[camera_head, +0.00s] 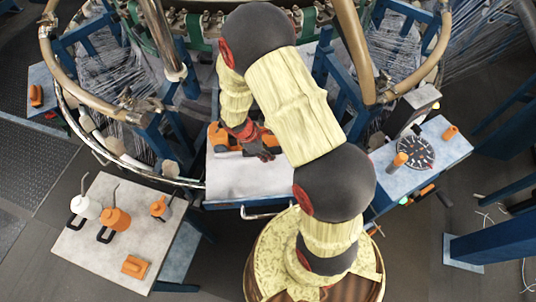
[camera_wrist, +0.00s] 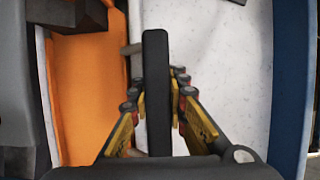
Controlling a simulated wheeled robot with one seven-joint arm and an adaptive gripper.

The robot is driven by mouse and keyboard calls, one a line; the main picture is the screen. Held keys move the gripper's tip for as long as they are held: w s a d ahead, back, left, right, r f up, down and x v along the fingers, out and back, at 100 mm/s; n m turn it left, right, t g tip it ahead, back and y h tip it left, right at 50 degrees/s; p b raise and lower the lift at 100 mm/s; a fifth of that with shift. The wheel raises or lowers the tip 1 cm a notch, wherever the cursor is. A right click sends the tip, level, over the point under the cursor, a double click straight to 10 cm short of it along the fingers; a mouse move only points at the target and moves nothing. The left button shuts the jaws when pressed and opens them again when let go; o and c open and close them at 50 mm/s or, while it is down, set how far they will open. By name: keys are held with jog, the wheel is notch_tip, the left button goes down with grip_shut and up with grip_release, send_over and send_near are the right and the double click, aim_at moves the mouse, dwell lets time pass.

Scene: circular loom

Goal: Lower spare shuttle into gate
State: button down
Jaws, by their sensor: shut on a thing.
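My gripper (camera_wrist: 158,110) is shut on a long dark bar (camera_wrist: 157,70), with yellow, red-tipped fingers on both sides of it. I cannot tell whether this bar is the spare shuttle or a part of it. In the head view my gripper (camera_head: 263,153) is low over the pale tray (camera_head: 240,180), partly hidden by my arm. An orange and dark body (camera_head: 218,138) is beside it, and a large orange face (camera_wrist: 88,95) shows left of the bar in the wrist view. I cannot make out the gate for certain.
The circular loom's tan ring and blue frames (camera_head: 150,130) stand behind the tray. A left side table (camera_head: 75,245) carries oil cans and orange items. A right table (camera_head: 455,155) holds a round dial (camera_head: 415,153). A blue edge (camera_wrist: 288,90) borders the pale surface.

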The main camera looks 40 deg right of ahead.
jog(key=c, duration=1.6)
grip_release()
jog(key=shift+c, duration=0.2)
